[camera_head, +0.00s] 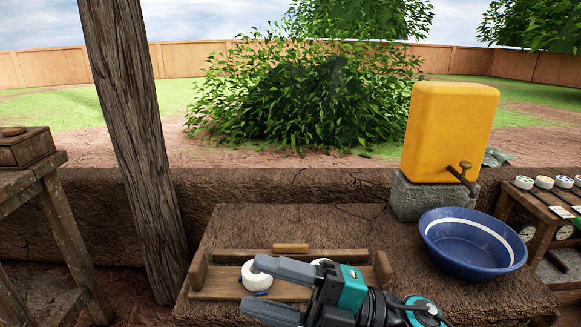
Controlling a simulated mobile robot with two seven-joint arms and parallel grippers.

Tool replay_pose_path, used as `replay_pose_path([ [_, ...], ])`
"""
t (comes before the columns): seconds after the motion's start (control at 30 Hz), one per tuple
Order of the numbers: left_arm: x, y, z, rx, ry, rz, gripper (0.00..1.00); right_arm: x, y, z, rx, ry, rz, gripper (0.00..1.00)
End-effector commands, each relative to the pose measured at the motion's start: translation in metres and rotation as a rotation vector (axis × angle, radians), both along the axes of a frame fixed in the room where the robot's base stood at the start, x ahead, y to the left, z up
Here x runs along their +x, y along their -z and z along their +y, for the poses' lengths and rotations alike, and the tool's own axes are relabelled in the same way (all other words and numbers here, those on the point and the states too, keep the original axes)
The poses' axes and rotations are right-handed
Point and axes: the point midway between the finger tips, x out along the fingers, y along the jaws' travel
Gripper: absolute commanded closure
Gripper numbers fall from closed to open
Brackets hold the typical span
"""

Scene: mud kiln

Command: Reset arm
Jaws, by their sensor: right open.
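My right gripper (262,287) reaches in from the bottom right, with its teal and black wrist low in the picture. A white round object (250,274) sits in the tray, partly behind the upper finger. Another white piece (321,262) shows just behind the gripper, mostly hidden. My left gripper is not in view.
A blue bowl with a white band (470,247) stands on the ledge at right. Behind it a yellow water container (450,133) with a tap rests on a stone block (420,201). A wooden post (135,150) rises at left.

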Motion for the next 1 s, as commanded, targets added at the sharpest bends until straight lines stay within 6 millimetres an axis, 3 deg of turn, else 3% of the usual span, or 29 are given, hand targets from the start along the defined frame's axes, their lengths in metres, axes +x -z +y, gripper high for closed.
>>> replay_pose_path([
  [0.07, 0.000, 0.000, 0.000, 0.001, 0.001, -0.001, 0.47, 0.017, -0.002, -0.016, 0.168, 0.168, 0.171, 0.47],
  [0.17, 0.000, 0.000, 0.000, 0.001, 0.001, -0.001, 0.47, 0.042, 0.017, -0.048, 0.315, 0.395, 0.405, 0.47],
  [0.3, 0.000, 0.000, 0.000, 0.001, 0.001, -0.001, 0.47, 0.055, 0.082, -0.098, 0.415, 0.700, 0.774, 0.47],
  [0.47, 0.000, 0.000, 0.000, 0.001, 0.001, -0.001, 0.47, 0.028, 0.171, -0.140, 0.403, 0.952, 1.178, 0.47],
  [0.67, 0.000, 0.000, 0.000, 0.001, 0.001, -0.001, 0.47, -0.040, 0.252, -0.161, 0.310, 1.113, 1.586, 0.47],
  [0.7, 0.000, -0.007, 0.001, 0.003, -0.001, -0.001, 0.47, -0.049, 0.253, -0.163, 0.295, 1.127, 1.632, 0.47],
  [0.73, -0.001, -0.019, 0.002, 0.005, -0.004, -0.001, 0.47, -0.045, 0.237, -0.164, 0.299, 1.126, 1.614, 0.47],
  [1.0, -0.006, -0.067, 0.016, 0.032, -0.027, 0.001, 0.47, -0.049, 0.189, -0.177, 0.302, 1.162, 1.592, 0.47],
])
